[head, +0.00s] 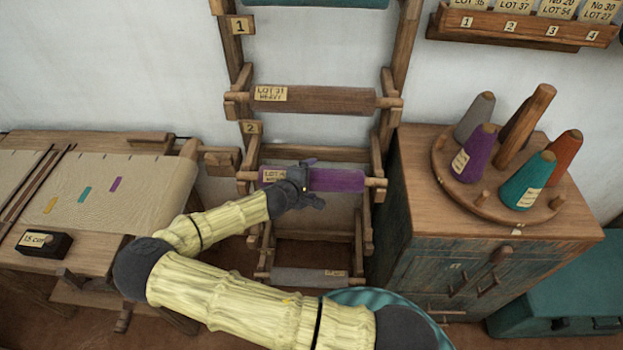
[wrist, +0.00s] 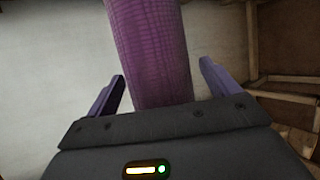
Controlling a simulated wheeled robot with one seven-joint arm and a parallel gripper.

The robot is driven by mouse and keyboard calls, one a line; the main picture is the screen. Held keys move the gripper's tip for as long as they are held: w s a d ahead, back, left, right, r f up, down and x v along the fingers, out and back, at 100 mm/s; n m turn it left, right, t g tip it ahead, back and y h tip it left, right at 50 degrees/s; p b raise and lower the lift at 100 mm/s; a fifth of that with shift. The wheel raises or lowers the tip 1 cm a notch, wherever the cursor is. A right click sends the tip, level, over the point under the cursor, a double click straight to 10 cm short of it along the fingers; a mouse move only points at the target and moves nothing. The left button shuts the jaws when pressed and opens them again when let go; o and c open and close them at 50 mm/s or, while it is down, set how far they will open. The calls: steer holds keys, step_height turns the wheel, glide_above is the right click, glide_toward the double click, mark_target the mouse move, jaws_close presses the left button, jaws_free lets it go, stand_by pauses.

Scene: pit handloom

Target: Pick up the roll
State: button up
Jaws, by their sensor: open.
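A purple roll (head: 338,180) lies across the wooden rack, on a lower tier below the brown roll. A paper label shows at its left part, partly hidden by my gripper. My gripper (head: 312,182) is at the middle of the purple roll in the head view. In the wrist view the purple roll (wrist: 150,50) runs up between the two open fingers of my gripper (wrist: 162,92), with a gap on each side. Whether the fingers reach fully around it cannot be told.
A brown roll (head: 330,100) labelled LOT 31 rests on the tier above, and a grey roll (head: 305,277) lies below. The loom table (head: 160,235) stands left. A cabinet (head: 440,240) with several yarn cones on a round stand (head: 500,207) stands close on the right.

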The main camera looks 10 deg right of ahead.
steer(key=shift+c, duration=0.5)
steer(key=c, duration=1.4)
steer(key=shift+r, duration=0.1)
steer(key=shift+c, duration=0.2)
step_height(320, 180, up, 10)
steer(key=shift+b, duration=0.35)
